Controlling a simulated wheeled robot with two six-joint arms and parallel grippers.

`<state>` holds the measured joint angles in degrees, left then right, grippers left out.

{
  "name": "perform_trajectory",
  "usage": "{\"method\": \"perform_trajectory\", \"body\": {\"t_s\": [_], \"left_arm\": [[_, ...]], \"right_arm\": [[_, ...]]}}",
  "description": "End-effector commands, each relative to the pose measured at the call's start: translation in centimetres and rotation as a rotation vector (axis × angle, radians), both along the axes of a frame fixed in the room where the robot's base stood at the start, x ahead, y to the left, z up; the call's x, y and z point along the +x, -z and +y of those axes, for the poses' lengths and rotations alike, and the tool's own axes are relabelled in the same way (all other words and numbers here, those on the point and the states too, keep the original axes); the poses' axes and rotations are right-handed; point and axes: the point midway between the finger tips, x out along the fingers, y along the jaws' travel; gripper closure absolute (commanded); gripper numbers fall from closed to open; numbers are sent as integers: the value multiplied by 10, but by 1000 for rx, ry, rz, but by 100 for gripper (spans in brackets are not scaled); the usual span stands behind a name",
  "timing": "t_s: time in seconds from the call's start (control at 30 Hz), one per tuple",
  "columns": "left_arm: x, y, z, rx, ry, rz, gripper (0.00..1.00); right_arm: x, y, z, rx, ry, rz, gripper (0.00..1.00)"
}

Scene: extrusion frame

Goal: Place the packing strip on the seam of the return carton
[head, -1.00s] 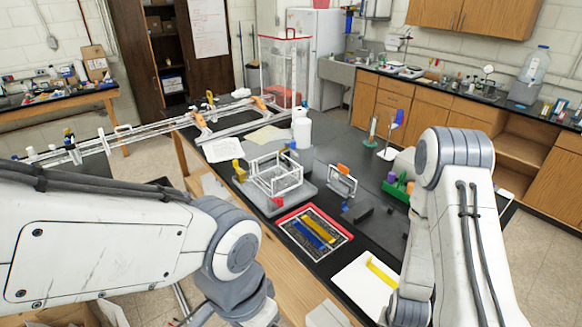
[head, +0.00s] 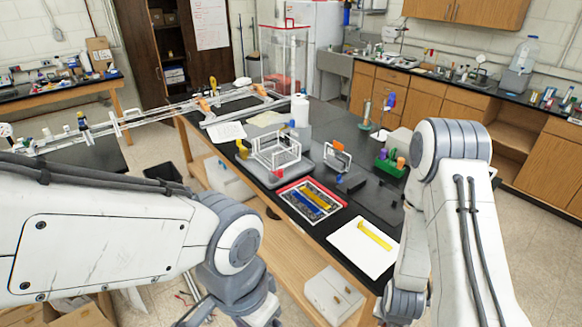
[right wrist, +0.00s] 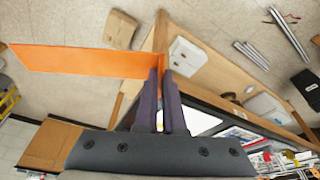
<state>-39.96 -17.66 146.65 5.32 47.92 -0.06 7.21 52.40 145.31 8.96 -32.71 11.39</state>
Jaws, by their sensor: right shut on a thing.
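The packing strip (right wrist: 90,61) is a flat orange strip in the right wrist view. My right gripper (right wrist: 163,75) is shut on its right end, and the strip reaches out to the left over the floor. Its far end is free. A brown carton (right wrist: 50,145) shows at the lower left of that view. Brown cardboard (head: 85,312) also shows at the lower left of the head view. I cannot tell which is the return carton, and no seam is clear. My left gripper and the right fingertips are out of the head view.
The black bench (head: 335,125) holds a white frame on a grey plate (head: 276,179), a red-edged tray (head: 341,205) and a white board (head: 350,259) with a yellow strip. A white box (head: 333,294) sits below the bench edge. Floor shows between the left table and the bench.

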Motion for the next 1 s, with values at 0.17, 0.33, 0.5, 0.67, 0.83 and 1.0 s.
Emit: {"method": "perform_trajectory", "body": {"t_s": [0.17,0.33,0.5,0.67,0.83,1.0], "left_arm": [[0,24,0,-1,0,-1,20],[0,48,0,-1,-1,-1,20],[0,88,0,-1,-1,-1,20],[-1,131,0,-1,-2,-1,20],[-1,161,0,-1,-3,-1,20],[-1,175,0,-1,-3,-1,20]], "right_arm": [[7,17,5,4,-44,-3,100],[15,33,12,8,-102,-3,100],[27,59,24,10,-195,-6,100],[38,85,37,9,-306,-7,100],[46,100,49,3,-401,-5,100],[49,106,54,-2,-453,-2,100]]}}
